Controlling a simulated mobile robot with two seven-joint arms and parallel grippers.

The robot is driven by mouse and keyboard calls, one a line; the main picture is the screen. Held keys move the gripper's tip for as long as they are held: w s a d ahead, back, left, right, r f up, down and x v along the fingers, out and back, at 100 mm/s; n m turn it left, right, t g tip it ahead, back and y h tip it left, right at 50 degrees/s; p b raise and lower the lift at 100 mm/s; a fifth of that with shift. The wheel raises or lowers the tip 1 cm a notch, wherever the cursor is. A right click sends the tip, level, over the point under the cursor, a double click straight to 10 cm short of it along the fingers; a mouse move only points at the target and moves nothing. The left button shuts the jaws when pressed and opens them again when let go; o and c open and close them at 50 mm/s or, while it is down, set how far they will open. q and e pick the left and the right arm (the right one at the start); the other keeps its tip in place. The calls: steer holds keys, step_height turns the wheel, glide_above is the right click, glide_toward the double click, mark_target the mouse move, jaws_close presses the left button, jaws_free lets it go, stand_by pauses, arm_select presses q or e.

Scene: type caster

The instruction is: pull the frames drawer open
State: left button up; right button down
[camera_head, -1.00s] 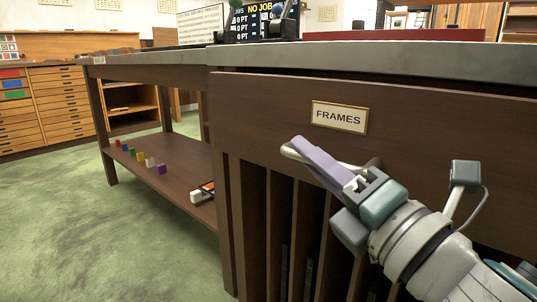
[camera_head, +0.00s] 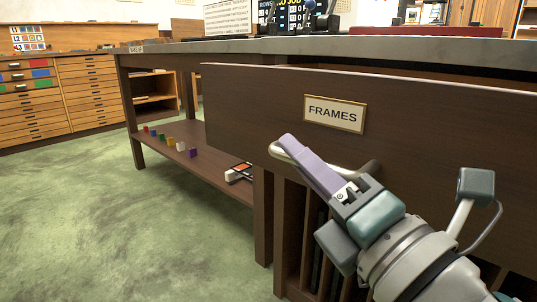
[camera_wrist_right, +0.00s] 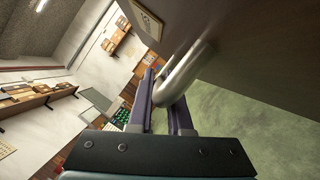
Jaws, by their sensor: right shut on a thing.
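The frames drawer (camera_head: 430,130) is a dark wooden front with a "FRAMES" label plate (camera_head: 335,113); the plate also shows at the top of the right wrist view (camera_wrist_right: 146,18). The drawer stands out from the bench, and a gap shows behind its top edge. A metal bar handle (camera_head: 283,153) is mounted below the label. My right gripper (camera_head: 291,147) is shut on the handle. In the right wrist view the handle (camera_wrist_right: 184,72) passes between its two purple fingers. My left gripper is not in view.
The bench top (camera_head: 230,45) runs above the drawer. Small coloured blocks (camera_head: 170,141) sit on a low shelf (camera_head: 205,165) to the left. Wooden drawer cabinets (camera_head: 95,90) stand at the far left. The green floor (camera_head: 90,220) at left is clear.

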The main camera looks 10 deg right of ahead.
steer(key=c, duration=0.8)
jaws_free()
steer(key=shift+c, duration=0.2)
steer(key=v, duration=1)
